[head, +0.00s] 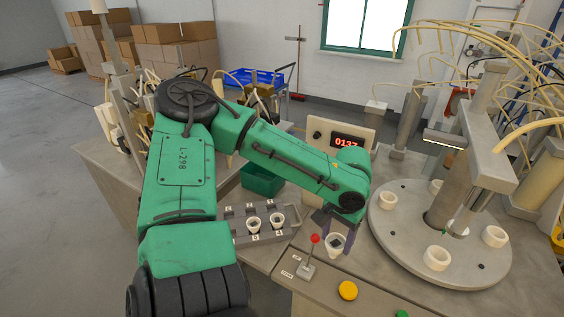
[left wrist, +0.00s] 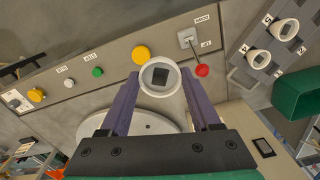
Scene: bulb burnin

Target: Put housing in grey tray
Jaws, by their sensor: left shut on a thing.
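My left gripper (head: 337,236) is shut on a white cup-shaped housing (head: 334,246), held above the bench beside the red-knobbed lever. The grey tray (head: 267,238) lies on the bench to the left of the gripper in the head view. The tray (left wrist: 269,37) also shows at upper right in the left wrist view.
A red-knobbed lever (head: 314,240) stands between tray and gripper. A round turntable (head: 400,245) with several white cups is on the right, under a press column. A green bin (head: 262,183) is behind the tray. Yellow (head: 348,290) and green (head: 402,314) buttons sit in front.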

